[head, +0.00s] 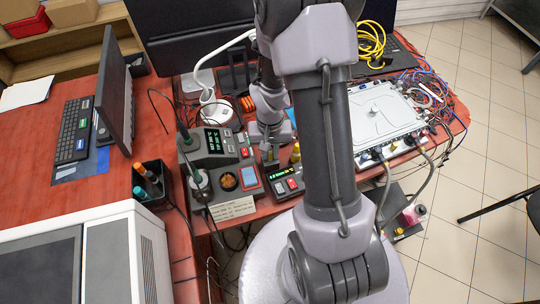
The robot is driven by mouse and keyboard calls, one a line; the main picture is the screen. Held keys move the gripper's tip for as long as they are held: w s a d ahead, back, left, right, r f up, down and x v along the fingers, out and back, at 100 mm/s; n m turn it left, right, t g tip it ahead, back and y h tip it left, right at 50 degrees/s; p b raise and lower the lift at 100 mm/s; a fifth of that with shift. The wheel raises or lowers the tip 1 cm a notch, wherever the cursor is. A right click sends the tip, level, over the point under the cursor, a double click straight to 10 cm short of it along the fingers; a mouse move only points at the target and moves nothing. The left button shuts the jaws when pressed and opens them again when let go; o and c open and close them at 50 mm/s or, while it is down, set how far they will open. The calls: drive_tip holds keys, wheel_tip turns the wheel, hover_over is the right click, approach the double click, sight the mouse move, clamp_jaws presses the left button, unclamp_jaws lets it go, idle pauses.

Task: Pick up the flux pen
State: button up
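My gripper (269,156) points down over the bench, close to the soldering equipment. It is small in the head view, and I cannot tell whether its fingers are apart or hold something. No object is clearly identifiable as the flux pen. A short yellow upright item (296,153) stands just right of my gripper, partly beside my arm. My arm hides part of the bench centre.
A white coolant plate (383,112) with hoses lies right. A monitor (115,90) and keyboard (74,130) stand left. A yellow cable coil (371,42) lies behind.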

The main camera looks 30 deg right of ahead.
clamp_jaws()
wheel_tip(320, 180, up, 10)
drive_tip(key=p, duration=0.4)
